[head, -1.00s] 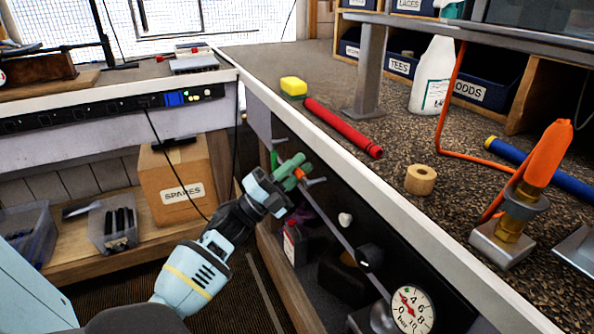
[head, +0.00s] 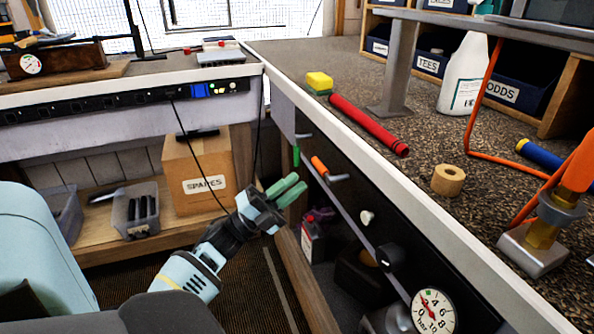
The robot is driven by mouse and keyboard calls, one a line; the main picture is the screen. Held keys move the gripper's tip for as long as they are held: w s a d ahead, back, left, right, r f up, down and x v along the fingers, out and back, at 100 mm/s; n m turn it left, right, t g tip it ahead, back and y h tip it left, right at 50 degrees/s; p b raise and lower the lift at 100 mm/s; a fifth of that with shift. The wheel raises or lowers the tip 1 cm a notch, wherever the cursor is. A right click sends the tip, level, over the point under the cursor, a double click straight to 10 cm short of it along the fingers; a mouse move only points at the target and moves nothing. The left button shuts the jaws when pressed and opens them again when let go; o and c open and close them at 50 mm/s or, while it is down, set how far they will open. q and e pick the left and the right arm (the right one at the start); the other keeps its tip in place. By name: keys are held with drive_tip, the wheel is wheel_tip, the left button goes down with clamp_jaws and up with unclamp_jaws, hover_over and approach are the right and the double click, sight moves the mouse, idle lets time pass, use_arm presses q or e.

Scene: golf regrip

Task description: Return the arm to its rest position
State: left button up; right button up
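My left gripper (head: 284,190) shows in the lower middle of the head view, in front of the workbench side and above the floor. Its two green fingers lie close together with a narrow gap or overlap, and I cannot tell whether they are fully shut. I see nothing held between them. It is apart from the orange-handled tool (head: 320,166) hanging on the dark panel under the bench edge. My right gripper is not in view.
The bench top (head: 300,62) holds a red grip (head: 368,124), a yellow sponge (head: 319,80), a tape roll (head: 448,180) and a spray bottle (head: 464,75). A SPARES box (head: 197,170) and grey bin (head: 134,212) stand on the low shelf. A gauge (head: 433,311) is at lower right.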

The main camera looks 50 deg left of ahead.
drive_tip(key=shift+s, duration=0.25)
